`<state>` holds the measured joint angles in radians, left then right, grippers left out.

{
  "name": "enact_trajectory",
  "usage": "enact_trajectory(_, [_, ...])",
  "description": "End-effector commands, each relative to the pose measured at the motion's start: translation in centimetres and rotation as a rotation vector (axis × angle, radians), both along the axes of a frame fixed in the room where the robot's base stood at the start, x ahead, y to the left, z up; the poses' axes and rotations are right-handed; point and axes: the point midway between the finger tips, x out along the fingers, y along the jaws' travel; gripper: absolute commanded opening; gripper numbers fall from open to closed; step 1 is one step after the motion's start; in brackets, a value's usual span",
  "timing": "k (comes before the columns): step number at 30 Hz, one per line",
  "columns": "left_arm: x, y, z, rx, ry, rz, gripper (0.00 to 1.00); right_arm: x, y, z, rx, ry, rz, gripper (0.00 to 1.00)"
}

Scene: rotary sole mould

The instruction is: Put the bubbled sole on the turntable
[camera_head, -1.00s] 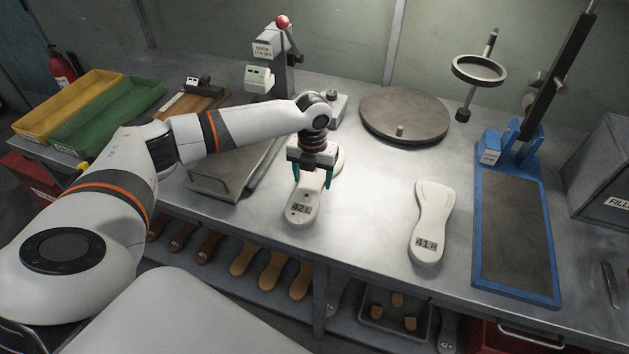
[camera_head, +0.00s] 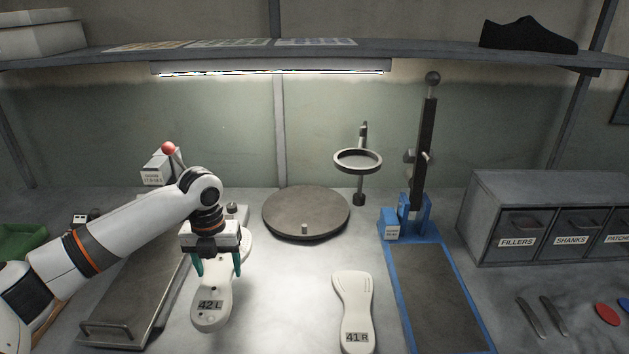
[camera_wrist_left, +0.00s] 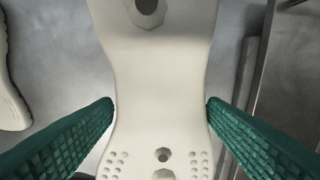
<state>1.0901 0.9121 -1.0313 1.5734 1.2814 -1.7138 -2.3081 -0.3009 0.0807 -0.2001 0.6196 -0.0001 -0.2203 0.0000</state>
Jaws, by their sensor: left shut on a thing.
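My left gripper (camera_head: 217,266) is shut on the white sole marked 42 L (camera_head: 210,312), with a green finger on each side of its waist. In the left wrist view the sole (camera_wrist_left: 162,75) shows two dark round pits and clusters of small dimples. I cannot tell whether it is clear of the bench. A second white sole marked 41 R (camera_head: 355,300) lies flat to the right. The turntable (camera_head: 300,208), a round grey disc with a small peg near its front rim, is bare, behind and right of the gripper. My right gripper is out of view.
A ring magnifier (camera_head: 358,160) stands behind the turntable's right side. A blue-framed press plate (camera_head: 440,295) and a grey drawer cabinet (camera_head: 550,215) are at right. A grey tray (camera_head: 130,290) lies left of the held sole. The bench between sole and turntable looks clear.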

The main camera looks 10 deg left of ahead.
Motion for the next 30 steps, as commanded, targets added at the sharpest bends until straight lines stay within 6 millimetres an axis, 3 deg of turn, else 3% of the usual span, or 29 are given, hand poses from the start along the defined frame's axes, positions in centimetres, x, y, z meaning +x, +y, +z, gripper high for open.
enact_trajectory(8, [-0.8,-1.3,0.0,0.002,0.0,0.194,0.38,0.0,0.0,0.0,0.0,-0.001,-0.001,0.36])
enact_trajectory(30, [-7.7,-8.9,-0.7,0.01,-0.007,1.583,0.38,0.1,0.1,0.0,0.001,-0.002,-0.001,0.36])
